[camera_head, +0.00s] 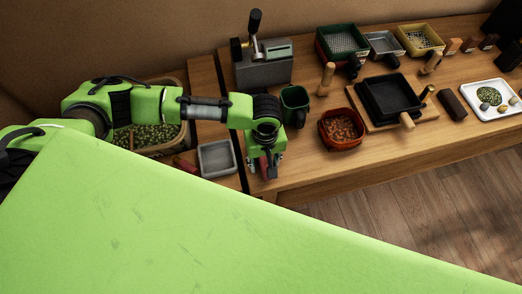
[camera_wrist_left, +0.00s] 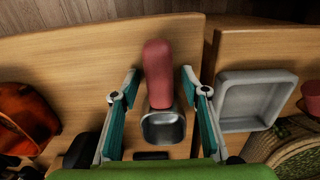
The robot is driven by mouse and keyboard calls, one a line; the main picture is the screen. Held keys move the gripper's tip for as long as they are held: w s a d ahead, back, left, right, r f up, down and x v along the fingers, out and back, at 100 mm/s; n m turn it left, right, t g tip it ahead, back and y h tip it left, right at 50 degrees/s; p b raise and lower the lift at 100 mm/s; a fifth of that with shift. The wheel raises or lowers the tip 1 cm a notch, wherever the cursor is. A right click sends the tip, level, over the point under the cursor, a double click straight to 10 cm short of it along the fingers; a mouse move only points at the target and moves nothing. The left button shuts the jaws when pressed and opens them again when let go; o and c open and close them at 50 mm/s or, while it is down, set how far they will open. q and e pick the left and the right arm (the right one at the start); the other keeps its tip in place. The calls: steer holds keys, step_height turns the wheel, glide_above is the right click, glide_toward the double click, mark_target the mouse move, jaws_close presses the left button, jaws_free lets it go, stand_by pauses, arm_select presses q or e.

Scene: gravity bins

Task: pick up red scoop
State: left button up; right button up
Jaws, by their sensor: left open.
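The red scoop (camera_wrist_left: 159,72) lies on the wooden table in the left wrist view, with its red handle toward the table's front edge and its grey metal bowl (camera_wrist_left: 163,127) nearer the camera. My left gripper (camera_wrist_left: 160,85) is open, with one finger on each side of the scoop and visible gaps between them. In the head view my left gripper (camera_head: 264,172) points down near the table's front edge, and part of the red handle (camera_head: 265,166) shows between its fingers. The rest of the scoop is hidden there by the gripper. My right gripper is not in view.
A grey tray (camera_head: 216,158) sits left of the gripper, with a basket of green pieces (camera_head: 147,151) beyond it. A red-brown bowl (camera_head: 342,129) and green mug (camera_head: 295,105) stand to the right. A gap runs between two tables.

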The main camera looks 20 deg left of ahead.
mark_target(265, 161)
arm_select(q)
jaws_close()
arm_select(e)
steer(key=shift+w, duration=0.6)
arm_select(q)
steer(key=shift+r, duration=0.15)
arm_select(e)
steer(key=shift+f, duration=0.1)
arm_select(q)
steer(key=shift+r+b, duration=0.3)
step_height(265, 161, up, 2)
steer(key=shift+s+r+b, duration=0.15)
steer(key=shift+r+b, duration=0.1)
steer(key=shift+b, duration=0.3)
steer(key=s+d+r+b, duration=0.1)
steer(key=s+d+r, duration=0.1)
steer(key=s+r, duration=0.7)
steer(key=s, duration=0.4)
steer(key=shift+s+r+b, duration=0.35)
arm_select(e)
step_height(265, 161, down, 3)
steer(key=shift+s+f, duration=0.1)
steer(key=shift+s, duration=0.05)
